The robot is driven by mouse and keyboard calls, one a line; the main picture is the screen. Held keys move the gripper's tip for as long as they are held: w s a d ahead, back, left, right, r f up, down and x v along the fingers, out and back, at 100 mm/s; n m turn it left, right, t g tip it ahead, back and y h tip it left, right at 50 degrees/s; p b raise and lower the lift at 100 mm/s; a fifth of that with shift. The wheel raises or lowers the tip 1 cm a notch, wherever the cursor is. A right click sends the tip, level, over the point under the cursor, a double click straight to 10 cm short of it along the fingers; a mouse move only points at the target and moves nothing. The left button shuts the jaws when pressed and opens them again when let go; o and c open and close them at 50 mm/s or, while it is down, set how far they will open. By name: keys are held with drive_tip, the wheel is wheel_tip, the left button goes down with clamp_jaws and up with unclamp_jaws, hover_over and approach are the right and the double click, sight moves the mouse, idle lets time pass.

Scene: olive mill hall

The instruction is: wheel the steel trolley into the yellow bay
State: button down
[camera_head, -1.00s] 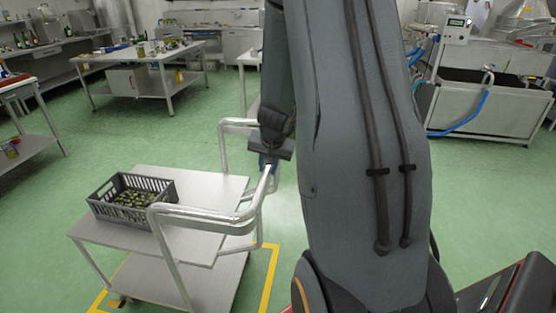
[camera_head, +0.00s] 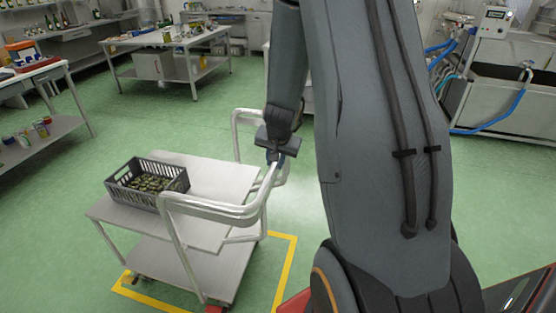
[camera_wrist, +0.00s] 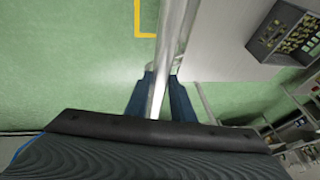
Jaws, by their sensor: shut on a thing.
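The steel trolley (camera_head: 222,176) stands at the lower left of the head view, with a top shelf, a lower shelf and tubular handles. A dark crate (camera_head: 176,176) of olives sits on its top shelf. Yellow floor lines of the bay (camera_head: 284,265) show around and under the trolley's near end. The trolley appears to stand at least partly over the bay; its base hides much of the marking. My gripper (camera_head: 276,158) is shut on the trolley's handle bar. In the wrist view the fingers (camera_wrist: 160,95) close on either side of the bar, and a yellow corner (camera_wrist: 146,20) shows beyond.
A work table (camera_head: 165,50) stands at the back left, and another table (camera_head: 50,125) with jars at the left edge. A steel tank with blue hoses (camera_head: 510,100) stands at the right. Green floor (camera_head: 100,195) is clear left of the trolley.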

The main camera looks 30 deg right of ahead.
drive_tip(key=shift+w, duration=0.1)
drive_tip(key=c, duration=1.5)
unclamp_jaws()
drive_tip(key=shift+c, duration=0.2)
drive_tip(key=shift+r, duration=0.15)
drive_tip(key=p+v, duration=0.6)
drive_tip(key=v, duration=0.1)
drive_tip(key=shift+r, duration=0.25)
drive_tip(key=shift+a, duration=0.2)
